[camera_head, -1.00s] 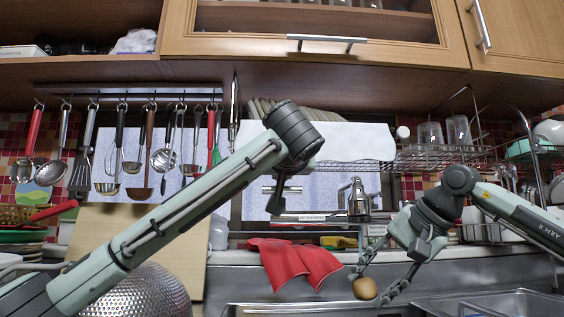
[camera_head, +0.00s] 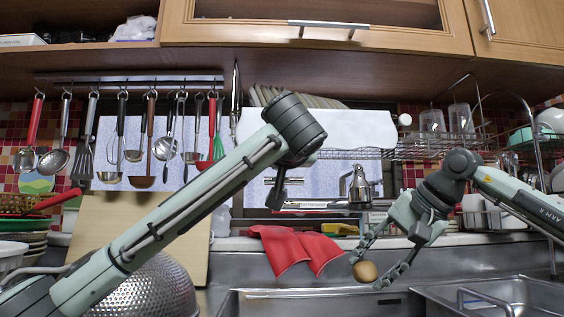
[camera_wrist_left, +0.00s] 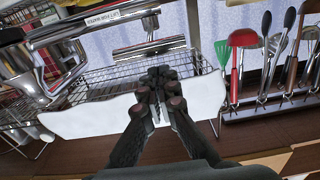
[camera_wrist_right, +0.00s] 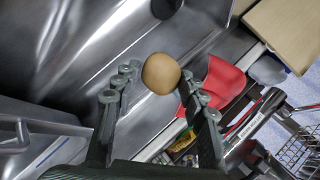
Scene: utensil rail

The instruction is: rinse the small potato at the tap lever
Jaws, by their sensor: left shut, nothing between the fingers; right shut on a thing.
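The small potato (camera_head: 365,272) is round and light brown. My right gripper (camera_head: 368,270) is shut on it above the sink, below and right of the tap. The potato also shows between the fingertips in the right wrist view (camera_wrist_right: 161,74). The chrome tap (camera_head: 359,192) stands at the back, with a labelled horizontal bar (camera_head: 312,207) beside it. My left gripper (camera_head: 278,198) is shut and empty, pointing down near the bar's left end. In the left wrist view its fingers (camera_wrist_left: 160,88) are together, apart from the tap (camera_wrist_left: 65,50).
A red cloth (camera_head: 300,252) hangs over the sink's back edge, left of the potato. A metal colander (camera_head: 150,290) and a board (camera_head: 105,235) stand at left. Utensils hang from a rail (camera_head: 130,80). A wire dish rack (camera_head: 430,150) is at upper right.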

